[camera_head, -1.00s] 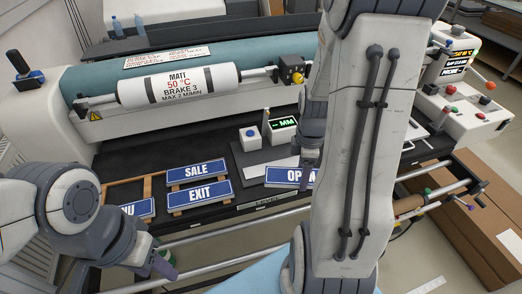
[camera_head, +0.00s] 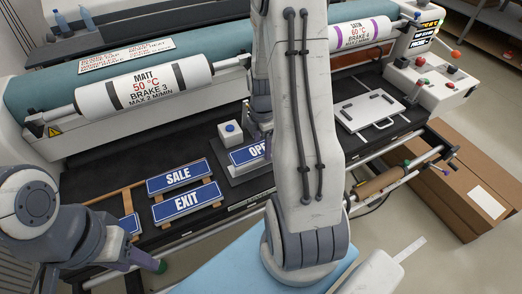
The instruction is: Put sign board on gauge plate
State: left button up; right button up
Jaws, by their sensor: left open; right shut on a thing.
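The blue OPEN sign board (camera_head: 248,154) is partly hidden behind my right arm. It lies over the grey gauge plate (camera_head: 226,170); I cannot tell whether it rests on the plate or hangs just above it. My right gripper (camera_head: 262,138) is shut on the sign board from above, its fingertips mostly hidden by the arm. A white block with a blue button (camera_head: 230,133) stands at the plate's back left, close to the sign. My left gripper (camera_head: 146,264) is open and empty at the lower left, in front of the table, far from the plate.
The SALE sign (camera_head: 178,178) and EXIT sign (camera_head: 187,202) lie on wooden strips left of the plate. Another blue sign (camera_head: 130,225) is partly hidden by my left arm. The MATT roller (camera_head: 145,85) runs behind. A white board with a handle (camera_head: 368,113) lies at right.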

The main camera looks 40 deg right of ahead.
aim_at(261, 147)
jog(key=shift+w+f, duration=0.2)
jog(key=shift+w, duration=0.05)
jog(key=shift+f+p, duration=0.35)
jog(key=shift+f, duration=1.6)
jog(key=shift+f, duration=0.15)
jog(key=o, duration=1.3)
notch_tip(261, 147, up, 12)
jog(key=shift+r+b, duration=0.15)
jog(key=shift+b, duration=0.5)
jog(key=a+r+m, duration=0.2)
jog(key=a+r, duration=0.1)
jog(key=a, duration=0.9)
jog(key=s+a+r+m, duration=0.1)
jog(key=s+a+m, duration=0.1)
jog(key=s+a, duration=0.3)
jog(key=s+a+r+m, duration=0.1)
jog(key=s+a+m, duration=0.1)
jog(key=s+a, duration=0.4)
jog(key=s+a+r+m+y, duration=0.1)
jog(key=s+a+r+m, duration=0.1)
jog(key=s+a, duration=0.3)
jog(key=shift+s+a+r, duration=0.1)
jog(key=shift+s+a, duration=0.05)
jog(key=shift+a, duration=1.35)
